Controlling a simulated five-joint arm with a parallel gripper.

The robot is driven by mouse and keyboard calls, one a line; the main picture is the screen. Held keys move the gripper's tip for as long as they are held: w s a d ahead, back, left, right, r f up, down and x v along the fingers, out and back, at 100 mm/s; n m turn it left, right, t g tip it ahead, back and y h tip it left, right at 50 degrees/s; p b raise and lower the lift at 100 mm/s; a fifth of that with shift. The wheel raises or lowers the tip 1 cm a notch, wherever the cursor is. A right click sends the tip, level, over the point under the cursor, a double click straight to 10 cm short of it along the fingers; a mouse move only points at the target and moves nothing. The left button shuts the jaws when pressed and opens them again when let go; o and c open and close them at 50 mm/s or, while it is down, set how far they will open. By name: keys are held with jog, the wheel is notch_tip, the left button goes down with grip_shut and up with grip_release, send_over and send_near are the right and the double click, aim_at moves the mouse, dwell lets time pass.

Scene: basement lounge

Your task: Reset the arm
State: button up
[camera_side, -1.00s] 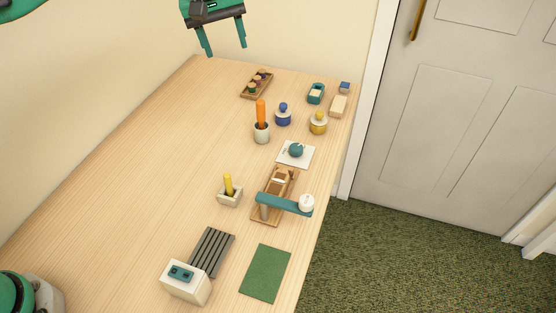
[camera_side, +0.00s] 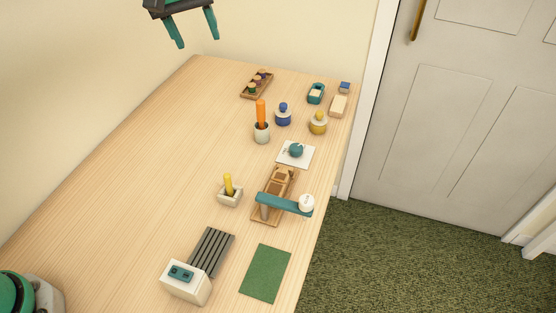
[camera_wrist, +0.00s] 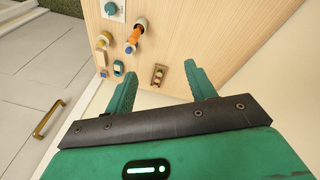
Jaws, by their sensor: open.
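My gripper (camera_side: 195,30) is green with a dark crossbar and hangs high above the far left part of the table, at the top of the side view. Its two fingers are apart with nothing between them. In the wrist view my gripper (camera_wrist: 157,85) also shows open and empty, with the table (camera_side: 120,170) well below it. No object touches the fingers.
On the table are an orange stick in a cup (camera_side: 261,118), a blue-knobbed jar (camera_side: 283,115), a yellow-knobbed jar (camera_side: 318,123), a wooden tray (camera_side: 245,93), a yellow stick in a holder (camera_side: 229,192) and a green mat (camera_side: 265,273). The table's left side is clear.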

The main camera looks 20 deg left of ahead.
jog(key=s+a+r+m+t, duration=0.1)
jog(key=s+a+r, duration=0.2)
jog(key=s+a, duration=0.4)
jog(key=s+a+f+m, duration=0.1)
jog(key=s+a+f, duration=0.2)
jog(key=s, duration=0.4)
jog(key=s+a+f+m+t, duration=0.1)
jog(key=s+a+f+m, duration=0.1)
jog(key=s, duration=0.6)
jog(key=s+a+f+m, duration=0.1)
jog(key=s+a+f, duration=0.2)
jog(key=s, duration=0.5)
jog(key=shift+s+a+f+t+y, duration=0.2)
jog(key=shift+a+f+t+y, duration=0.2)
jog(key=shift+f, duration=0.35)
